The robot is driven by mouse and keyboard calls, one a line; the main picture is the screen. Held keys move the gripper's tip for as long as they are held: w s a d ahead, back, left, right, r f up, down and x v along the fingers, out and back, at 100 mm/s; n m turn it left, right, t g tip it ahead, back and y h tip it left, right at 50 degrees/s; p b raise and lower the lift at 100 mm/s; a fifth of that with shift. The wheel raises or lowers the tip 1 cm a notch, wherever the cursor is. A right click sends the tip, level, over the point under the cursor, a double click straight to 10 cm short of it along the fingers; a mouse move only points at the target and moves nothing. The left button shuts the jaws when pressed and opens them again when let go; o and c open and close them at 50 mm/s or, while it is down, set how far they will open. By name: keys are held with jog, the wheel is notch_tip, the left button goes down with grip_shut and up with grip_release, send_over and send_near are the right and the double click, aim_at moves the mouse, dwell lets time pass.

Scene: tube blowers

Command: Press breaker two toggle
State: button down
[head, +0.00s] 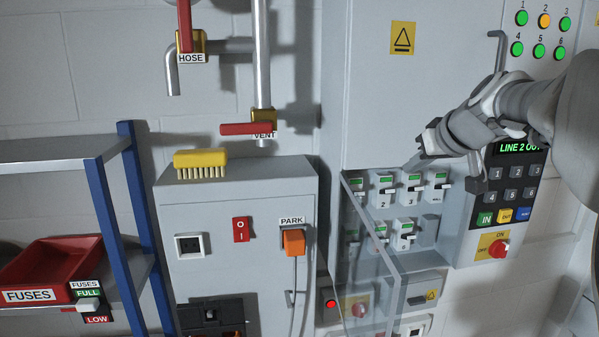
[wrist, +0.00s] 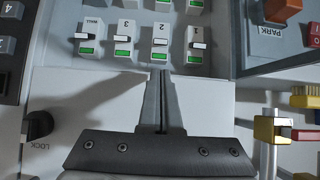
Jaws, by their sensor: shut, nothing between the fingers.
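Breaker two (head: 384,188) is second from the left in the upper row of breakers in the head view. My gripper (head: 407,167) is in front of the panel, near the top of the breaker row. In the wrist view my gripper (wrist: 160,73) is shut and empty, its tips just past breaker two's green-window end and in line with its toggle. Whether the tips touch anything cannot be told.
Breaker one (wrist: 196,48) and breaker three (wrist: 124,48) flank breaker two closely. A clear open cover (head: 372,250) stands out at the left of the breakers. A keypad (head: 510,185) reading "LINE 2 OUT" is at the right. A lock knob (wrist: 38,125) is nearby.

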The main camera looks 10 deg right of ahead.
aim_at(387, 191)
dwell(0.4)
jog(key=p+x, duration=0.1)
jog(key=x, duration=0.9)
jog(key=shift+f+b, duration=0.15)
jog(key=shift+b, duration=0.3)
jog(key=shift+f+b, duration=0.15)
jog(key=shift+b, duration=0.65)
jog(key=shift+s+f+t+b, duration=0.15)
jog(key=shift+t+b, duration=0.4)
jog(key=shift+b, duration=1.75)
jog(key=shift+s+f+t+b, duration=0.1)
jog(key=shift+s+t+b, duration=0.3)
jog(key=shift+b, duration=1.85)
